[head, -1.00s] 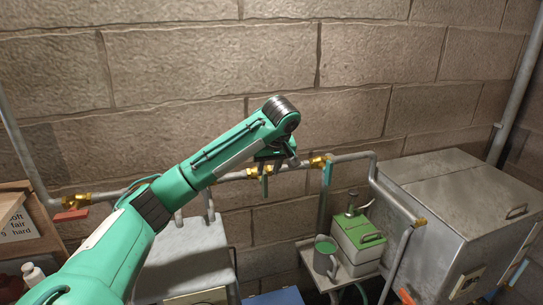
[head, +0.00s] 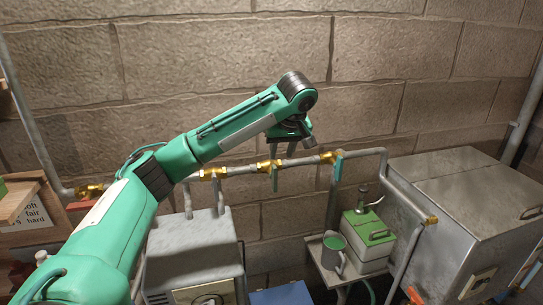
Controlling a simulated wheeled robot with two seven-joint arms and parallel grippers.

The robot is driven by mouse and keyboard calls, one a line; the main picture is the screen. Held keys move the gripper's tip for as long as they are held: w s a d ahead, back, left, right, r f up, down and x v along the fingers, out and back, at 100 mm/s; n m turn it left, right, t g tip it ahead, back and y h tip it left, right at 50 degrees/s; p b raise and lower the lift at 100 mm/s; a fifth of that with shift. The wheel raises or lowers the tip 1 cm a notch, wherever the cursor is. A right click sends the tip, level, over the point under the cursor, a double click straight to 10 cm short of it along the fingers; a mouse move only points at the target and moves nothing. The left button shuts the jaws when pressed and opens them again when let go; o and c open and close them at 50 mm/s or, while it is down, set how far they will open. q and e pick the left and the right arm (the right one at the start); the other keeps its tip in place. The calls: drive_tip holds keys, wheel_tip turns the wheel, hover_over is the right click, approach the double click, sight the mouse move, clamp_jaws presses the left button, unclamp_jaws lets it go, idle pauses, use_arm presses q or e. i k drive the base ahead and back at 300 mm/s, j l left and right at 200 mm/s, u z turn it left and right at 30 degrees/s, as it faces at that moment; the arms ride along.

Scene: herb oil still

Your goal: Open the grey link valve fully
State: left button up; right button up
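A metal pipe (head: 243,170) runs along the block wall with several brass fittings. A brass fitting (head: 213,173) sits to the left. Contact is not clear. My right gripper is not in view.
A large metal tank (head: 455,205) stands at right. A green-lidded box (head: 368,235) and a grey mug (head: 333,254) stand on a small shelf. A red-orange lever (head: 80,205) is on the left brass valve. A grey metal unit (head: 195,245) stands below the pipe.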

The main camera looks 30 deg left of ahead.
sight(215, 184)
drive_tip(key=u, duration=1.45)
